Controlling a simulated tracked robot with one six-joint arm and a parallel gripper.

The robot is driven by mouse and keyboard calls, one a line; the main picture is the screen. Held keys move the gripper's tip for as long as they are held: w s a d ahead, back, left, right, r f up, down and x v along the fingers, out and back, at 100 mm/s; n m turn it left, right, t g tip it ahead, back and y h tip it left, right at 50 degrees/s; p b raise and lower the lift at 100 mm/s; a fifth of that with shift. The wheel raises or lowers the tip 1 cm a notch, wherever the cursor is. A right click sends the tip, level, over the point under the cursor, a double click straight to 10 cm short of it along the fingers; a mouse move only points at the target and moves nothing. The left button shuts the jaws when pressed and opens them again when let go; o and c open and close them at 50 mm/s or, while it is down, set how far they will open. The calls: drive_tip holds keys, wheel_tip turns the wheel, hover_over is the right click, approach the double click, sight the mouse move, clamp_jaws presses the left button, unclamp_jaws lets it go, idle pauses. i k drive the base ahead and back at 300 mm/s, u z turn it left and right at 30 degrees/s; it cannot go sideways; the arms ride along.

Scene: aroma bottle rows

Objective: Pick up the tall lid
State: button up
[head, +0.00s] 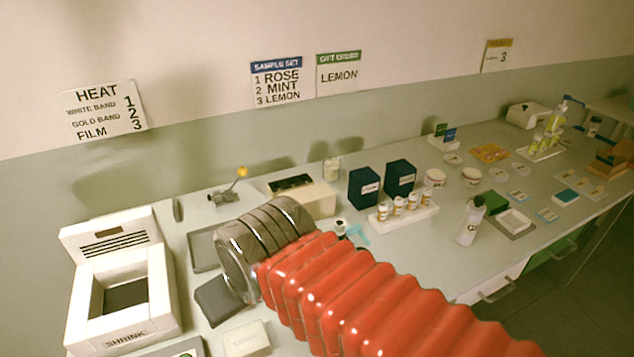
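I cannot make out a separate tall lid in the head view. A small dark-topped item (340,227) shows just behind my red arm, beside a light-blue piece (356,235), and is partly hidden. My arm's red bellows and banded metal section cross the lower middle of the view. My gripper's fingers do not show, so what they hold cannot be seen.
A white shrink machine (166,290) stands at left. A white rack (402,218) of several small bottles stands before two dark boxes (364,187) (400,178). A grey-rimmed tray (516,234) lies right of the bottle. Bare bench (410,258) shows before the rack.

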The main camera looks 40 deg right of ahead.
sight(363, 184)
drive_tip(key=z, duration=1.15)
drive_tip(key=k, duration=1.25)
drive_tip(key=z, duration=0.45)
drive_tip(key=i, duration=0.95)
drive_tip(key=u, duration=0.05)
